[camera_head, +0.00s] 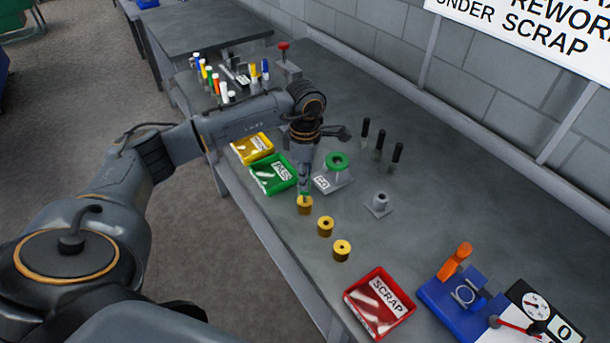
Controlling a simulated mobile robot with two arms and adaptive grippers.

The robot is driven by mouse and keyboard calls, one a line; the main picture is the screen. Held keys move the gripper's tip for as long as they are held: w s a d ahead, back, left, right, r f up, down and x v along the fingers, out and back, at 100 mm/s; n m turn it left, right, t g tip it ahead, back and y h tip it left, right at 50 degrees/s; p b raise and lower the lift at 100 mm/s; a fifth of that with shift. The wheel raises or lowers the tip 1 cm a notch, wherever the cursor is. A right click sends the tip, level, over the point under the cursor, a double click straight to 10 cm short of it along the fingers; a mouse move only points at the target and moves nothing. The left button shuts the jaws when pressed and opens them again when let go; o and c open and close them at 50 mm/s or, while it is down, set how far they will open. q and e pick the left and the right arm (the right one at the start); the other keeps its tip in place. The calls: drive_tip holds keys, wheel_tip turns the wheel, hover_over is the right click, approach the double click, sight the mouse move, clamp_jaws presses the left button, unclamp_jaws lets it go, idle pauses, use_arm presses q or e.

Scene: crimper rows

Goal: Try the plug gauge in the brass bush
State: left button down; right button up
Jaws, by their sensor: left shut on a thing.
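My left gripper (304,186) points down over the far end of a short row of brass bushes. It is shut on a small green thing, likely the plug gauge (304,195), mostly hidden by the fingers. The green part is right at the top of the far brass bush (305,207); I cannot tell whether the gauge is in its bore. A middle brass bush (325,227) and a near brass bush (342,250) stand upright on the bench. A green ring (337,160) sits on a grey block behind the gripper, with a GO label beside it. My right gripper is not in view.
A green PASS tray (257,184) and yellow tray (240,153) lie left of the gripper. A red SCRAP tray (398,323) and blue fixture (440,298) are at the front right. Black-handled tools (380,140) and a grey stand (379,203) are to the right.

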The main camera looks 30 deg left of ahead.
use_arm(q)
drive_tip(key=shift+f+b, duration=0.85)
drive_tip(key=shift+f, duration=0.2)
drive_tip(key=shift+r, duration=0.1)
idle(1.0)
drive_tip(key=shift+r+p, duration=0.8)
drive_tip(key=shift+r, duration=0.5)
drive_tip(key=shift+r+p, duration=1.2)
drive_tip(key=shift+r, duration=1.05)
